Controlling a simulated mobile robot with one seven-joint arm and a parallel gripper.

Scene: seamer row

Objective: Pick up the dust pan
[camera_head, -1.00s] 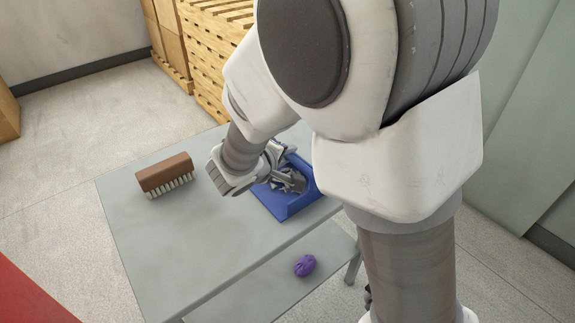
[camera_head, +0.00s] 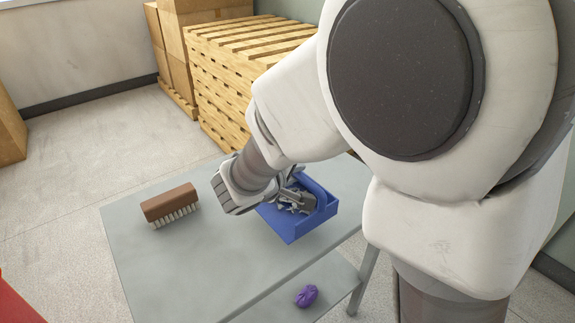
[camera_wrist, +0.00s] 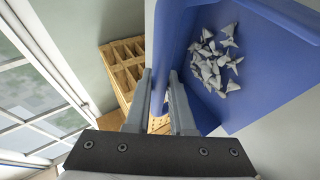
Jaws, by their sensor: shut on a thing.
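The blue dust pan (camera_head: 291,226) is over the right part of the grey table in the head view, partly hidden by my arm. Several pale, angular scraps (camera_wrist: 212,62) lie inside it, seen in the wrist view. My gripper (camera_wrist: 159,100) is shut on one wall of the dust pan (camera_wrist: 262,78), with a finger on each side of that wall. In the head view my gripper (camera_head: 296,196) is at the pan and partly hidden by my wrist. The pan seems raised off the table top, with its far side higher.
A brown brush (camera_head: 169,205) with pale bristles lies on the left of the grey table (camera_head: 200,262). A purple object (camera_head: 307,296) rests on a lower shelf in front. Stacked wooden pallets (camera_head: 232,75) stand behind the table. The table's middle is clear.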

